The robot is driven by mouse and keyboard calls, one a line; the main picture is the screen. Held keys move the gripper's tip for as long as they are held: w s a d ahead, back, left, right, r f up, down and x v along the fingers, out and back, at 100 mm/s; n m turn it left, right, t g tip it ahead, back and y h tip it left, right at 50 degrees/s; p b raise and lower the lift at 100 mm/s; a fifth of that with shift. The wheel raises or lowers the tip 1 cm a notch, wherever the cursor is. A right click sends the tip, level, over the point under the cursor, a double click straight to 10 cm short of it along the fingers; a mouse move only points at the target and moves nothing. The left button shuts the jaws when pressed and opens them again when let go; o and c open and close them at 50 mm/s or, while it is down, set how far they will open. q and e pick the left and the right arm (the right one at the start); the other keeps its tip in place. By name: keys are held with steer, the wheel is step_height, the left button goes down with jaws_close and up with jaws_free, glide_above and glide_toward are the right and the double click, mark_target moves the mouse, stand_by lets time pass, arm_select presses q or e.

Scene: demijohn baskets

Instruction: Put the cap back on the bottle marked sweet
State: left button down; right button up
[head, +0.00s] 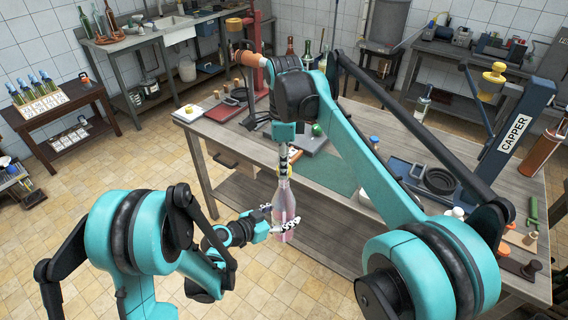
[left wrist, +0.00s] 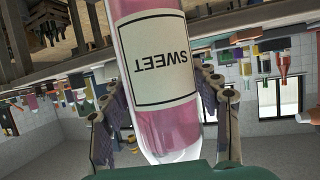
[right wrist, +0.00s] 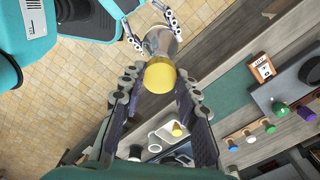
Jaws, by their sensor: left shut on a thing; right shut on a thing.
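A clear bottle of pink liquid (head: 284,205) stands upright in my left gripper (head: 283,222), off the front edge of the table. In the left wrist view the bottle's white label (left wrist: 160,60) reads SWEET, upside down, with a finger on each side of the glass. My right gripper (head: 284,160) points down over the bottle's neck. In the right wrist view the yellow cap (right wrist: 159,75) is between the fingertips of my right gripper (right wrist: 157,82), in line with the bottle (right wrist: 160,42). The cap hides the mouth, so I cannot tell whether they touch.
The blue capper (head: 515,130) stands at the right. A wooden strip with coloured stoppers (right wrist: 249,131) shows in the right wrist view.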

steer(key=m, duration=0.9)
steer(key=shift+w+m, duration=0.1)
steer(key=shift+m, duration=0.3)
steer(key=o, duration=0.8)
steer(key=shift+c, duration=0.2)
steer(key=shift+r, duration=0.1)
steer(key=shift+r, duration=2.15)
